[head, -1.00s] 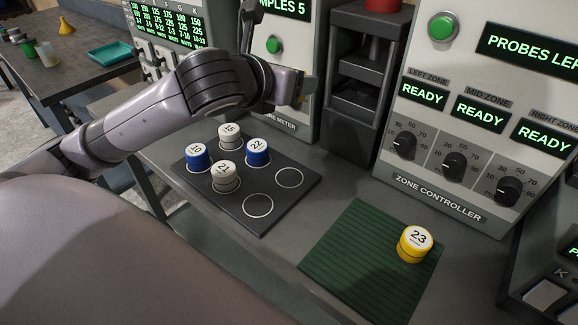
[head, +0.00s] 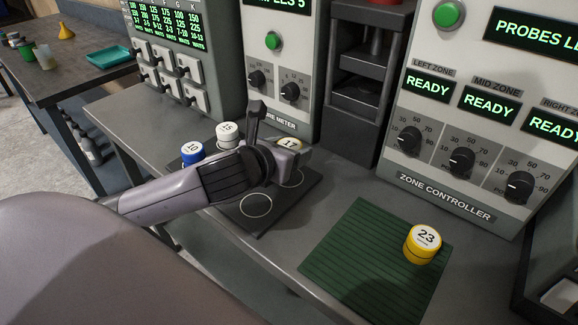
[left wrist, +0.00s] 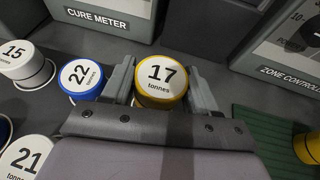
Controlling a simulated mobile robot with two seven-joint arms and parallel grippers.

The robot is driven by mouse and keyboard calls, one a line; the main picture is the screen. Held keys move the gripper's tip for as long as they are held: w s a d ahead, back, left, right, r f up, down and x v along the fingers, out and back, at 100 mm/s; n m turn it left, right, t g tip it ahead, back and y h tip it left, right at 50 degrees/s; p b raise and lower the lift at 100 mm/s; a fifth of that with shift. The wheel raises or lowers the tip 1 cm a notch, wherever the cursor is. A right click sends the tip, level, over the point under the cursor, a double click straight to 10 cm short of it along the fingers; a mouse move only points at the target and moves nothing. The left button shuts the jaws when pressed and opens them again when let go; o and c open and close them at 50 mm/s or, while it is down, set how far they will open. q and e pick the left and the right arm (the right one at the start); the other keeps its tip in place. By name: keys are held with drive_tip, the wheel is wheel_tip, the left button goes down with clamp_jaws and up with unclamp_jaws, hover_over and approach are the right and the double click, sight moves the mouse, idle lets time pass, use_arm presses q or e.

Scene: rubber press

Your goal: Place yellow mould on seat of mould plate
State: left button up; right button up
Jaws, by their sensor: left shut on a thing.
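My left gripper (left wrist: 162,92) is shut on a yellow-banded mould marked 17 (left wrist: 160,72). In the head view, the gripper (head: 284,158) and this mould (head: 289,144) are over the back right of the dark mould plate (head: 279,222). The mould is upright; I cannot tell whether it touches the plate. One empty ringed seat (head: 256,205) shows at the front; another ring (head: 292,180) partly shows below the gripper. Mould 22 (left wrist: 80,75), blue, stands just left of the gripper. Another yellow mould, marked 23 (head: 422,243), stands apart. My right gripper is out of view.
White mould 15 (head: 229,133) and blue mould 10 (head: 192,152) stand on the plate. White mould 21 (left wrist: 28,155) shows in the wrist view; my arm hides it in the head view. Mould 23 stands on a green mat (head: 350,250). The zone controller (head: 460,150) stands behind.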

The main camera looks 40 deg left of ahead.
use_arm(q)
drive_tip(key=shift+f+b, duration=0.35)
drive_tip(key=shift+f, duration=1.5)
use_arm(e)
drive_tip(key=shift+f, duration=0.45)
use_arm(q)
drive_tip(key=shift+f, duration=0.1)
drive_tip(key=o, duration=1.2)
drive_tip(key=shift+f, duration=0.1)
